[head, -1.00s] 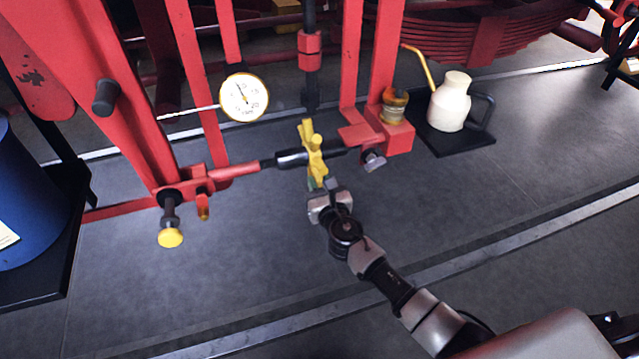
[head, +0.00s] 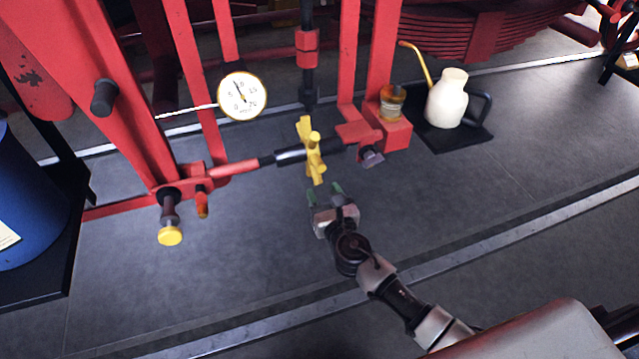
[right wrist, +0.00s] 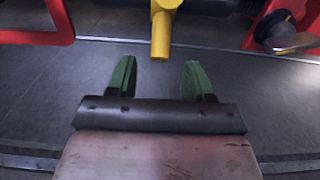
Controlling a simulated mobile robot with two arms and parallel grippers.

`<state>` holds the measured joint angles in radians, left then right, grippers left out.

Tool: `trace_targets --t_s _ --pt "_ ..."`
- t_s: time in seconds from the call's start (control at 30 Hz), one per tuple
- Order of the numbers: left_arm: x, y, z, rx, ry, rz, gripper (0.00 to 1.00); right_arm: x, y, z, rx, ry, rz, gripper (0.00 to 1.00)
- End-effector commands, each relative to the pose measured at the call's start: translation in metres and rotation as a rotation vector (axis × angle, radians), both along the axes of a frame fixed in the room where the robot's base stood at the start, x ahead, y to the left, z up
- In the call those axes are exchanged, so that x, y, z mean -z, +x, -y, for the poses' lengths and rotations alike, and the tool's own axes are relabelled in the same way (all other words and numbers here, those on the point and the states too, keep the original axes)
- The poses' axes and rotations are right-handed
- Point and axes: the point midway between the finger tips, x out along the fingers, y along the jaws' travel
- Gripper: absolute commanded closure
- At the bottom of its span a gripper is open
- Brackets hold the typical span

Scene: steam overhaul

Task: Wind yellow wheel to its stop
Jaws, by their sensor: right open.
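The yellow wheel (head: 311,150) is a small spoked handwheel on a black and red horizontal shaft between the red frame posts. One of its yellow spokes (right wrist: 161,32) shows at the top middle of the right wrist view. My right gripper (head: 325,189) is just below the wheel, in front of it, apart from it. Its green fingers are spread and empty, and in the right wrist view the gap between the fingertips (right wrist: 158,72) lies below the spoke's end. My left gripper is not in view.
A round dial gauge (head: 242,96) hangs left of the wheel. A yellow-capped knob (head: 170,236) sticks out at lower left. A cream oil can (head: 447,99) stands on a black tray at right, and a blue drum (head: 32,200) at far left. The floor in front is clear.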

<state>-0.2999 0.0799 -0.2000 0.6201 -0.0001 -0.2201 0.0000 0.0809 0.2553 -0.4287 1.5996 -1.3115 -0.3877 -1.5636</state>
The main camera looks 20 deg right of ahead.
Motion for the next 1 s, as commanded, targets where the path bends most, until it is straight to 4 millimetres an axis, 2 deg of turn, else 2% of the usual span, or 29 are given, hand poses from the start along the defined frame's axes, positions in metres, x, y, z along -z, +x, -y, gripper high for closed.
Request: trace_targets --t_s 0.13,0.47,0.57,0.8,0.9,1.0 --pt "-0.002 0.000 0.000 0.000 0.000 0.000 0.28 -0.001 -0.010 0.000 -0.001 0.000 0.000 0.49" --pt "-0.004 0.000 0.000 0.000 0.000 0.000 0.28 -0.003 -0.011 0.000 0.000 0.000 0.001 0.49" --pt "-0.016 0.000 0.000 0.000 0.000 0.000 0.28 -0.015 -0.013 0.000 0.000 0.002 0.001 0.49" --pt "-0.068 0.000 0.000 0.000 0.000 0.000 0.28 -0.064 -0.026 0.000 0.000 0.003 -0.001 0.49" --pt "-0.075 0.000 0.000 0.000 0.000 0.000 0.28 -0.071 -0.028 0.001 0.001 0.001 0.000 0.49" --pt "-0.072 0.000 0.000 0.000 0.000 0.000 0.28 -0.068 -0.022 0.001 0.001 0.000 0.001 0.49"
